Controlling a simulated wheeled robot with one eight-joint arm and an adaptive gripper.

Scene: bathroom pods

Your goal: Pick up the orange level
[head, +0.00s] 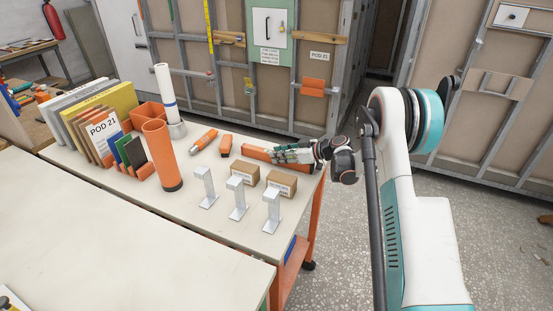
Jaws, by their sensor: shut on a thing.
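The orange level (258,153) is a long orange bar at the back right of the cream-topped table. Its left end shows clear, and its right part is partly hidden by my gripper. My gripper (281,155) comes in from the right and is shut on the level. The fingertips are small in the head view. I cannot tell whether the level rests on the table or is slightly above it.
Two cardboard boxes (281,182) and several silver brackets (238,198) stand just in front of the level. Left of it lie two small orange-and-dark tools (226,145). An orange tube (161,156) stands farther left.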

